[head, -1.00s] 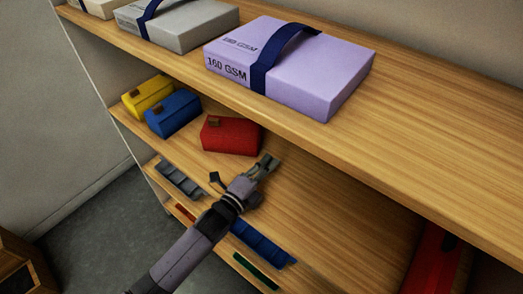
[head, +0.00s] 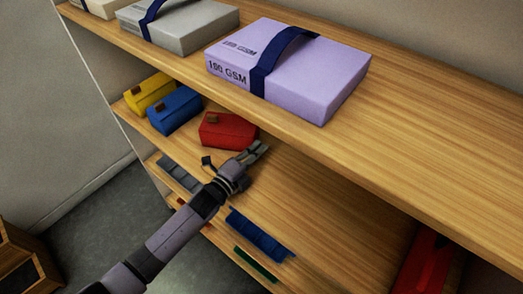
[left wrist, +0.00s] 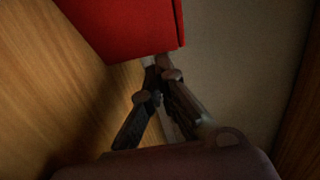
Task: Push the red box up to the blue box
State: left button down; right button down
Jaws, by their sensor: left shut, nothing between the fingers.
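The red box (head: 228,131) sits on the middle shelf, to the right of the blue box (head: 174,111). A small gap seems to separate them. My left gripper (head: 262,149) is shut and empty, low at the red box's right end. In the left wrist view, the red box (left wrist: 128,24) fills the upper left, just above the closed fingertips (left wrist: 160,64). I cannot tell whether the fingers touch it. My right gripper is not in view.
A yellow box (head: 150,92) stands left of the blue one. The upper shelf (head: 420,120) overhangs, with a lilac paper pack (head: 290,75) on it. Blue (head: 260,236) and grey (head: 178,172) trays lie in front below.

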aim_at(224, 140)
pick_arm(q)
jog(key=w+a, duration=0.1)
jog(key=a, duration=0.2)
jog(key=w+a+b, duration=0.1)
jog(key=a, duration=0.2)
jog(key=a+b, duration=0.1)
jog(key=a, duration=0.3)
jog(key=shift+w+a+f, duration=0.1)
jog(key=shift+w+f, duration=0.05)
jog(key=shift+w, duration=0.25)
jog(key=shift+w+a, duration=0.1)
jog(key=shift+a, duration=0.25)
jog(key=shift+d, duration=0.15)
